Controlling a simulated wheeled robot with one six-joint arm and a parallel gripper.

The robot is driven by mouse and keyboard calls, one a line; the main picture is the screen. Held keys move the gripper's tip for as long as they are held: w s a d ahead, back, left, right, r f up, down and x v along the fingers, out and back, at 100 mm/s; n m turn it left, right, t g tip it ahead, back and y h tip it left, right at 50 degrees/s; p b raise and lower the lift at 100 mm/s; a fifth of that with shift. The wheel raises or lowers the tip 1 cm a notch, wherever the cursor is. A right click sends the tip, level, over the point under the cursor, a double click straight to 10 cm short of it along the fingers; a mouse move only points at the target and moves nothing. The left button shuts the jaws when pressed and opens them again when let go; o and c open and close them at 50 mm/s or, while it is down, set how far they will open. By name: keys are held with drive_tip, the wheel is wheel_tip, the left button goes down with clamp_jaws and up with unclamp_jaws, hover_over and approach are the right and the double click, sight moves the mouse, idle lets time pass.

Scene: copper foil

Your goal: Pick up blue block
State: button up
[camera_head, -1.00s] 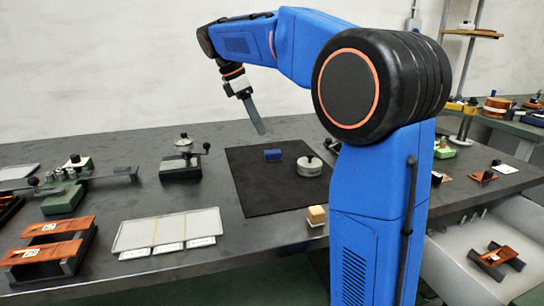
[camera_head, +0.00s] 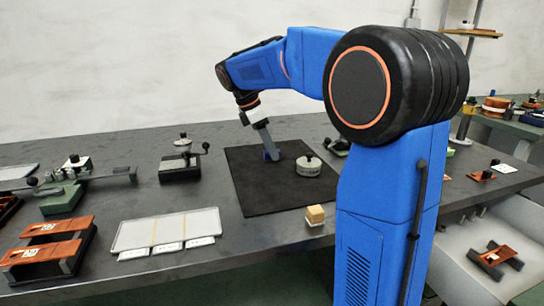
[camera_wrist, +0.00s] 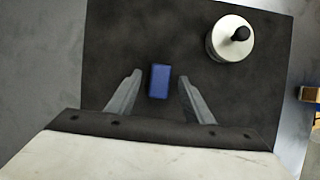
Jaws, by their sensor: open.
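The blue block (camera_wrist: 160,81) lies on the black mat (camera_wrist: 120,30) in the wrist view, between the two fingers of my open gripper (camera_wrist: 160,95). There is a gap on each side, and neither finger visibly touches it. In the head view my gripper (camera_head: 268,150) points down over the black mat (camera_head: 262,196), and its finger hides most of the block (camera_head: 273,155). I cannot tell the exact height of the fingertips above the mat.
A round white pot with a black knob (camera_head: 308,166) stands on the mat, right of the block; it also shows in the wrist view (camera_wrist: 231,38). A small tan block (camera_head: 315,214) sits near the table's front edge. A clamp-like device (camera_head: 181,165) stands left of the mat.

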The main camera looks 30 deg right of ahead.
drive_tip(key=shift+c, duration=0.6)
drive_tip(key=c, duration=1)
